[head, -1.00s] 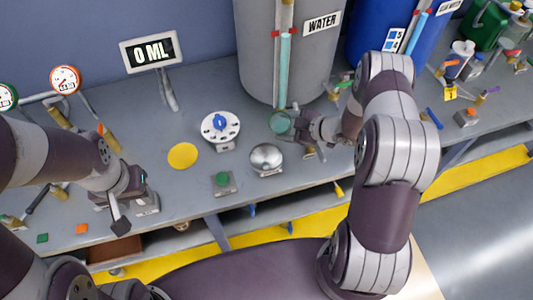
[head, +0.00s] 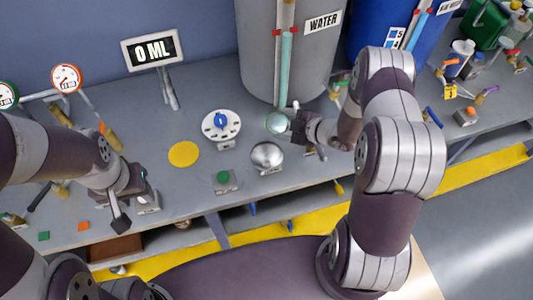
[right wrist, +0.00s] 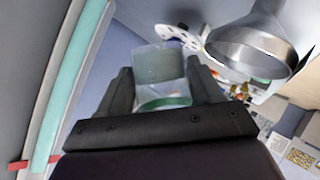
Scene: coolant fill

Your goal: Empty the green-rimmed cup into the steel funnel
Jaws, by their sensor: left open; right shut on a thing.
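The green-rimmed cup (head: 277,123) is clear and small. It is held above the bench in front of the grey water tank, and it also shows between the fingers in the right wrist view (right wrist: 160,68). My right gripper (head: 294,122) is shut on it from the right side. The steel funnel (head: 267,156) stands on the bench, nearer the front edge than the cup and apart from it. It also shows at upper right in the right wrist view (right wrist: 253,48). I cannot tell whether the cup holds liquid. My left gripper (head: 132,211) is open, low over the bench at left.
A white dial with a blue knob (head: 221,123) is left of the funnel, and a green button box (head: 225,179) is in front of the dial. A display (head: 152,51) reads 0 ML. The water tank (head: 285,60) stands behind the cup. A yellow disc (head: 183,154) lies flat.

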